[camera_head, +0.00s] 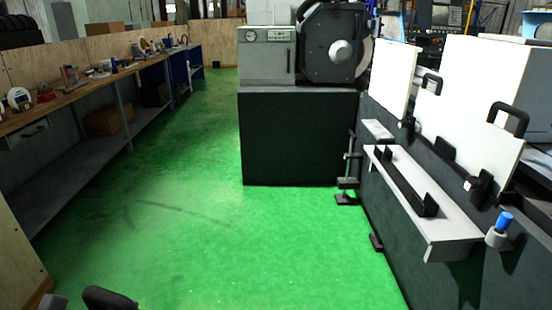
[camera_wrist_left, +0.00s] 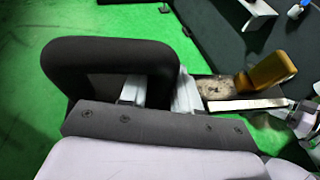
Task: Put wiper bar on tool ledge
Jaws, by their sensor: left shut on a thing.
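The tool ledge (camera_head: 442,226) is a light grey shelf on the dark machine front at the right of the head view. A long black holder (camera_head: 405,185) with raised ends stands on it. My left gripper (camera_wrist_left: 160,93) has its grey fingers shut on a black rounded loop, which I take as the handle of the wiper bar (camera_wrist_left: 105,50). Its edge shows at the bottom left of the head view (camera_head: 108,298), over the floor and well away from the ledge. Much of the bar is hidden. I cannot make out my right gripper.
A blue-capped item (camera_head: 503,222) sits beside the ledge's near end. White panels (camera_head: 465,125) with black handles rise behind the ledge. An amber piece (camera_wrist_left: 268,70) shows in the left wrist view. A workbench (camera_head: 70,95) runs along the left; the green floor between is clear.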

